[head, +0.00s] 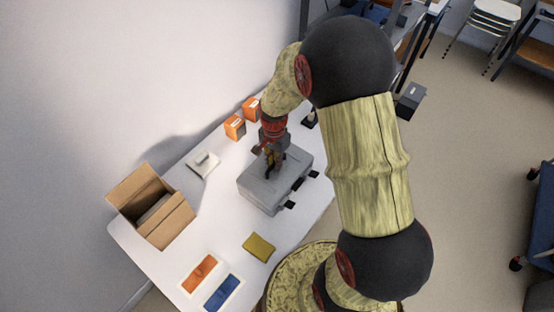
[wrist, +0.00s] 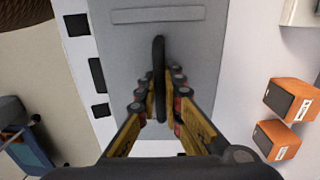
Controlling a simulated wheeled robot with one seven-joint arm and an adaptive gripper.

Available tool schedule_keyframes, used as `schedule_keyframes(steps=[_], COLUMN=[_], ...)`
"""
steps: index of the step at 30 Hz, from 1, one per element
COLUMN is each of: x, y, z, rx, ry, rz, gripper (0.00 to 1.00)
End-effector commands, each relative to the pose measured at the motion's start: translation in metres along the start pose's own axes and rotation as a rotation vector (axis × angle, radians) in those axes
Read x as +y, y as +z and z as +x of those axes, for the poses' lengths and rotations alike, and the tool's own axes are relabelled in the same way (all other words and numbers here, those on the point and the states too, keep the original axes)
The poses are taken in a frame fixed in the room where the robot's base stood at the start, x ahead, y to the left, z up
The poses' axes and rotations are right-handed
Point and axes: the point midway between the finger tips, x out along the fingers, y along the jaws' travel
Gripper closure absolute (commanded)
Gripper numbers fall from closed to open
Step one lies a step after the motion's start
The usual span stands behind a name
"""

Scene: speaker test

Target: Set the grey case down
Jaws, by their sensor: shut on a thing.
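The grey case (head: 262,190) is on or just above the white table in the head view; I cannot tell whether its underside touches. It lies flat, with black latches along its right side. My gripper (head: 273,160) is over the top of the case, with its fingers pointing down. In the wrist view the case (wrist: 190,55) fills the middle, and its black handle (wrist: 159,60) runs between the two fingers of my gripper (wrist: 160,98). The fingers are shut on the handle. The lower end of the handle is partly hidden between the fingers.
The white table (head: 222,215) holds an open cardboard box (head: 180,222), a small white device (head: 203,168), orange boxes (head: 235,127), a yellow cloth-like item (head: 258,247), and orange (head: 200,272) and blue (head: 222,292) pieces at the front. A wall is at left.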

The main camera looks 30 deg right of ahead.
Motion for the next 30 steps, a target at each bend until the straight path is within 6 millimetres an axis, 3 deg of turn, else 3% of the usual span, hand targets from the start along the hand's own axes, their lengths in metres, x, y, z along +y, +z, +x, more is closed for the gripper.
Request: schedule_keyframes(steps=[11, 12, 21, 30], x=[-0.0025, -0.0009, -0.0009, -0.0010], y=[-0.0021, -0.0010, -0.0010, -0.0010], z=[0.0052, 0.0073, 0.0071, 0.0058], rx=[0.005, 0.002, 0.002, 0.002], ry=[-0.006, -0.003, -0.003, -0.003], rz=[0.000, 0.000, 0.000, 0.000], gripper=[1.00, 0.91, 0.74, 0.73])
